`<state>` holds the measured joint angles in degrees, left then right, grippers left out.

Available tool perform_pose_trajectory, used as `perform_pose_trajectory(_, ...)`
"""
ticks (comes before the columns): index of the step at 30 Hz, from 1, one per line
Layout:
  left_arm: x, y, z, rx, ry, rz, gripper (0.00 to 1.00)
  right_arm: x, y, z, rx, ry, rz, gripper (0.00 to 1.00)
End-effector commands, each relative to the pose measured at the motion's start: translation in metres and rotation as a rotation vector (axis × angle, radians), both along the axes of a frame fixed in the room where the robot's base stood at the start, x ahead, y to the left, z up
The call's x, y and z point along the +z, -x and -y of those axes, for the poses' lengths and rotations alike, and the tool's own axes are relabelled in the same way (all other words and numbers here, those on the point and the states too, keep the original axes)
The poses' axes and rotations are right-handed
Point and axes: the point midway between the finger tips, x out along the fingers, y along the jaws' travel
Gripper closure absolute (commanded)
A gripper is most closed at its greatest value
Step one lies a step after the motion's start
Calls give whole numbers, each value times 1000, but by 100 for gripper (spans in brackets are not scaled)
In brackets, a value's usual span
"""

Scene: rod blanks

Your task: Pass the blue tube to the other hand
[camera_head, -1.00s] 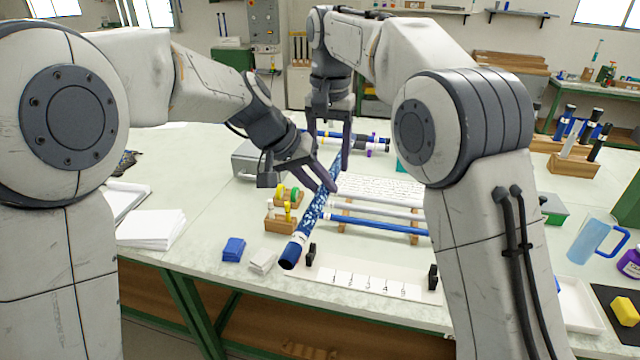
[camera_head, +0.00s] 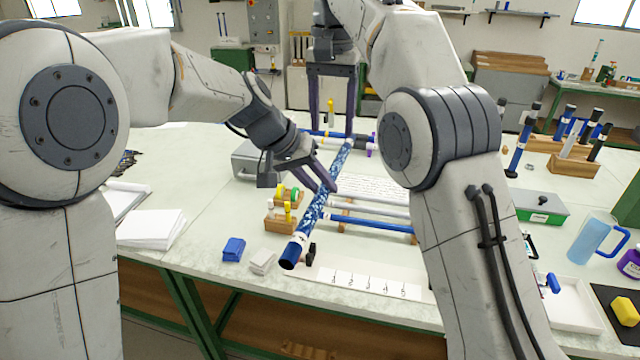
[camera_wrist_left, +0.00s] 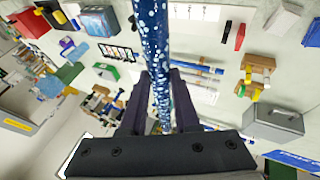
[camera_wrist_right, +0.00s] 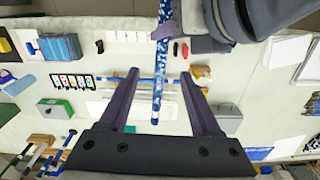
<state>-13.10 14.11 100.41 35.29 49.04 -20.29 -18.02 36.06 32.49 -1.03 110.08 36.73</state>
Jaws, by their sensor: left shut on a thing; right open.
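The blue tube (camera_head: 311,214) is mottled with white and slants away from me above the bench. My left gripper (camera_head: 329,188) is shut on it around its middle; the left wrist view also shows the tube (camera_wrist_left: 154,35) between the fingers. My right gripper (camera_head: 332,134) is open and points down near the tube's far end. In the right wrist view, the tube (camera_wrist_right: 161,75) shows between the spread fingers, apart from both. How far above the tube the right fingertips are is hard to tell.
A wooden rack with a plain blue rod (camera_head: 372,223) and pale rods lies right of the tube. A grey box (camera_head: 252,160) stands behind my left gripper.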

Motion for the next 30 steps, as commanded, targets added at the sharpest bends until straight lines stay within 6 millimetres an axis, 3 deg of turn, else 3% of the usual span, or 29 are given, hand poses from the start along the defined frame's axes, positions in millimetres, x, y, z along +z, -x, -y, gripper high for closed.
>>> perform_pose_trajectory(8,0,0,0,0,0,0,100,-9,28,22,47,45,99,35)
perform_pose_trajectory(14,0,0,0,0,0,0,100,-42,74,21,194,54,133,35)
perform_pose_trajectory(17,0,0,0,0,0,0,100,-66,108,14,309,43,129,35)
perform_pose_trajectory(23,0,0,0,0,0,0,100,-127,194,-6,603,-10,82,35)
perform_pose_trajectory(27,0,0,0,0,0,0,100,-166,252,-6,773,-44,51,35)
perform_pose_trajectory(30,0,0,0,0,0,0,100,-187,284,-1,863,-60,35,35)
